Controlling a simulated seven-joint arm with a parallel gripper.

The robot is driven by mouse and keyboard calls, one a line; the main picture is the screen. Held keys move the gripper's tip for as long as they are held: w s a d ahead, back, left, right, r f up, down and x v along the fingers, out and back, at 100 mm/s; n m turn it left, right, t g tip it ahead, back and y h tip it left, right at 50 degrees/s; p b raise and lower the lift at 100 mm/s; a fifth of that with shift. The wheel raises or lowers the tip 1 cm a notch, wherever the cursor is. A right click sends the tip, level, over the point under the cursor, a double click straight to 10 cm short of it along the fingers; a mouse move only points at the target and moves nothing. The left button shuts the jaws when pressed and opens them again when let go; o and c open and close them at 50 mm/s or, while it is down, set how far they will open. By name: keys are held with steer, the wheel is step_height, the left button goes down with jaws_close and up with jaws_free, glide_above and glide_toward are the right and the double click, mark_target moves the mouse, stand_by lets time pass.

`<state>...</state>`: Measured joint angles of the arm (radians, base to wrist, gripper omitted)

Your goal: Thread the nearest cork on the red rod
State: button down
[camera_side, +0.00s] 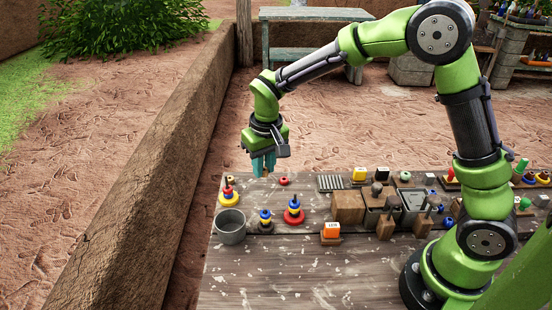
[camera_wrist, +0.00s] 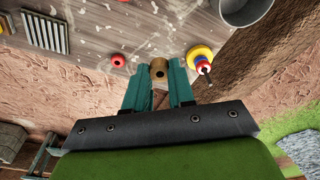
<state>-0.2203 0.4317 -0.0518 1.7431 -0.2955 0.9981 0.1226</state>
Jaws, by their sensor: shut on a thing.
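My gripper (camera_side: 264,168) points down above the far left part of the table. In the wrist view its teal fingers (camera_wrist: 158,84) are closed around a tan cork (camera_wrist: 159,70) with a dark hole in its end. The cork is hardly visible in the side view. Beside the gripper, to the left and lower, stands a ring stack (camera_side: 229,193) with yellow, blue and red rings and a thin post; it also shows in the wrist view (camera_wrist: 201,57).
A red ring (camera_side: 284,181) lies near the gripper; a metal cup (camera_side: 230,226) stands at the left edge. Wooden blocks crowd the middle; the near table (camera_side: 290,275) is clear.

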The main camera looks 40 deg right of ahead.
steer(key=c, duration=1.7)
jaws_free()
steer(key=shift+r, duration=0.1)
steer(key=shift+c, duration=0.4)
steer(key=s+r, duration=0.1)
steer(key=s, duration=0.2)
steer(key=s+d+r, duration=0.1)
steer(key=s, duration=0.2)
steer(key=s+r, duration=0.1)
steer(key=s, duration=0.2)
steer(key=shift+d+r, duration=0.4)
steer(key=shift+w+f, duration=0.1)
steer(key=shift+f, duration=2.1)
steer(key=shift+f, duration=1.6)
